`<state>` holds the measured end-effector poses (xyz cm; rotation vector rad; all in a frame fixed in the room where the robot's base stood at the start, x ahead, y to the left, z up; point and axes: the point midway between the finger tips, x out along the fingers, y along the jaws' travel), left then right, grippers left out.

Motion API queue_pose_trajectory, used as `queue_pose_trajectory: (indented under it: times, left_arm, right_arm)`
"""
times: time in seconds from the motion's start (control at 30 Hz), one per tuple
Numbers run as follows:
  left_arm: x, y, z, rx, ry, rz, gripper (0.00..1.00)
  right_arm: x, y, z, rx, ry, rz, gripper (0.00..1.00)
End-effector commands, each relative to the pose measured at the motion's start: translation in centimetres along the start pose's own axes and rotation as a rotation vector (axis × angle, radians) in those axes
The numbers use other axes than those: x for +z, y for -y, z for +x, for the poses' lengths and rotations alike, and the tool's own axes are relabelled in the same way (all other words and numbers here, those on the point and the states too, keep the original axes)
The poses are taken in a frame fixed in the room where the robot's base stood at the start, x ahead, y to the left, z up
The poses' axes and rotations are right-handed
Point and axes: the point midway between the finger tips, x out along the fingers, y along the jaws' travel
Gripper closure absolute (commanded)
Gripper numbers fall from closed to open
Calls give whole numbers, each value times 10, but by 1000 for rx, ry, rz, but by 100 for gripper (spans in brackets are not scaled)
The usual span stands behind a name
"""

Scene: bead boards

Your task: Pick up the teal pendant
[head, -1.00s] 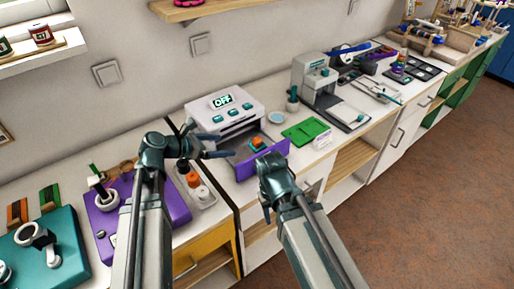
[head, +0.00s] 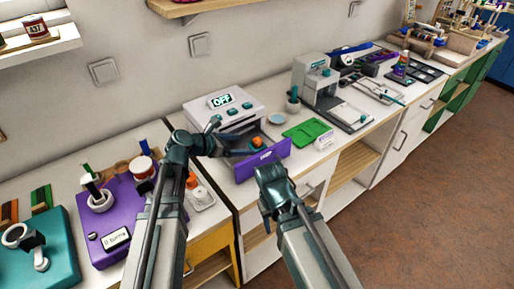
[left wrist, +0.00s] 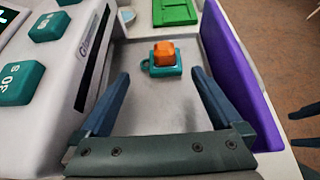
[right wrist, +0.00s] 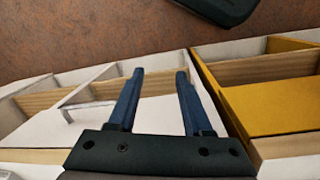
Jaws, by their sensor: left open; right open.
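The teal pendant (left wrist: 172,71) is a small square piece with a ring at its left side and an orange block (left wrist: 163,50) on top. It lies on the grey tray (left wrist: 145,100) of the white machine. In the head view the orange top (head: 257,141) shows above the purple tray front. My left gripper (head: 232,139) is open over the tray. In the left wrist view its fingers (left wrist: 160,75) stand to either side of the pendant's line, with the pendant just beyond the tips. My right gripper (head: 267,219) is open and empty, in front of the counter.
The machine (head: 222,108) with its OFF display stands left of the tray. The purple front panel (head: 262,160) borders the tray on the right in the left wrist view. A green tray (head: 307,131) lies beyond. A purple board (head: 120,215) is left of my left arm.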

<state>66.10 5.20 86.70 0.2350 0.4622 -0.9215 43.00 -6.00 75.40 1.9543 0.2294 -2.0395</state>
Motion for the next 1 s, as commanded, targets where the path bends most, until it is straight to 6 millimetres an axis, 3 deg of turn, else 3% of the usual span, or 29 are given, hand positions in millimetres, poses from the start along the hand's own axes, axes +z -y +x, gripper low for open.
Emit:
queue_pose_trajectory:
  times: [0.17, 0.4, 0.67, 1.0]
  left_arm:
    - [0, 0, 14, -2, 0, 1, 0]
    - [1, -1, 49, -2, -1, 2, 0]
    - [3, 0, 52, 0, 0, 1, 0]
    - [3, 0, 51, 0, 0, 1, 59]
  right_arm:
    - [0, 1, 7, 0, 0, 0, 50]
    - [-1, 2, 22, 0, 0, 0, 50]
    - [-1, 2, 22, 0, 0, 0, 50]
    - [-1, 2, 22, 0, 0, 0, 50]
